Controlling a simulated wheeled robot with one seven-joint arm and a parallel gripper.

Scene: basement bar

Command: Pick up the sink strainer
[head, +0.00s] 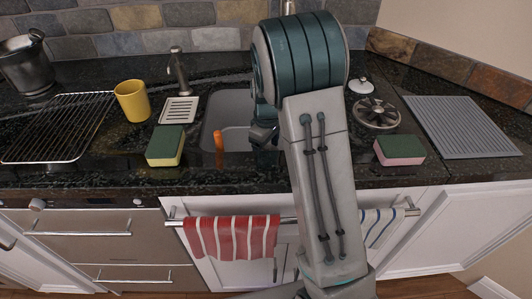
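A round dark metal piece with a spoked, slotted face (376,113) lies flat on the black counter, right of my arm; it looks like the sink strainer. A small white, knobbed object (361,86) sits just behind it, and I cannot tell what that is. My gripper (263,136) is over the right part of the sink (235,138), left of the round metal piece and apart from it. My arm hides most of the gripper, so its fingers and anything between them do not show clearly.
Green-topped sponges (165,146) (400,149) lie either side of the sink. A yellow cup (131,101), soap dish (180,110), wire rack (62,128) and metal bucket (28,65) stand left. A grey ridged mat (460,126) lies right. An orange object (218,141) is at the sink.

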